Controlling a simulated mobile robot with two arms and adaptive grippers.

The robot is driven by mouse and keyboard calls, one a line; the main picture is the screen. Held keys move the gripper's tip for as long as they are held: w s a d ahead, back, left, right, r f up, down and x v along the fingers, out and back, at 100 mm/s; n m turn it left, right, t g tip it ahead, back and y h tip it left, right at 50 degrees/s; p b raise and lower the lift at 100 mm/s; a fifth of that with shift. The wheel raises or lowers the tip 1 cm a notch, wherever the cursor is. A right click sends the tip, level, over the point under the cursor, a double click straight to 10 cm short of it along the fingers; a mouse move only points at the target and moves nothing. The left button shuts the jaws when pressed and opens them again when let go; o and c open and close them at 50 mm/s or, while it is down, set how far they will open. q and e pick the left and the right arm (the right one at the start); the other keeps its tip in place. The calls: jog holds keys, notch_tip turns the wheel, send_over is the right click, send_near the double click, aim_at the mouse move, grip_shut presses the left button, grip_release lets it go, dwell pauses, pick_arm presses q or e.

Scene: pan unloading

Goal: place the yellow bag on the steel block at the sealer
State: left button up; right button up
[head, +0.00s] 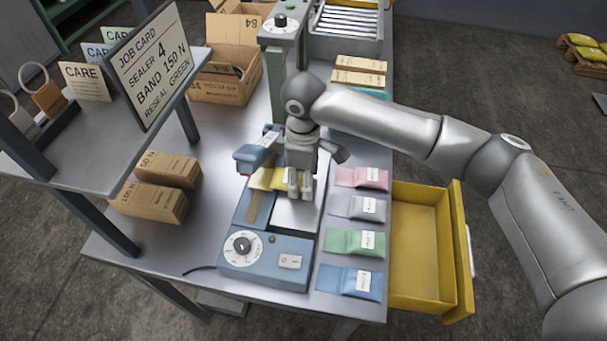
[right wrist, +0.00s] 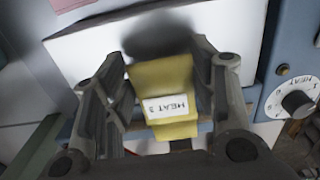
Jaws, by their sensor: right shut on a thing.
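The yellow bag (head: 262,179) shows beside my right gripper (head: 299,190), over the sealer in the head view. In the right wrist view the yellow bag (right wrist: 165,75), labelled "HEAT 3", lies between the two fingers of my right gripper (right wrist: 162,62), which is shut on it. The blue sealer (head: 262,256) has a dial on its front. A pale steel block (head: 296,216) lies beside the sealer's jaw, under the gripper; it also shows behind the bag (right wrist: 85,60). I cannot tell whether bag and block touch. My left gripper is not in view.
Pink (head: 361,178), grey (head: 358,207), green (head: 354,243) and blue (head: 349,281) bags lie in a column right of the sealer. An open yellow drawer (head: 463,250) sticks out at the right. A job card (head: 147,62) stands on the left shelf.

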jog(key=shift+f, duration=0.45)
jog(key=o, duration=1.1)
jog(key=shift+r, duration=0.1)
jog(key=shift+r+b, duration=1.45)
jog(key=shift+r, duration=4.95)
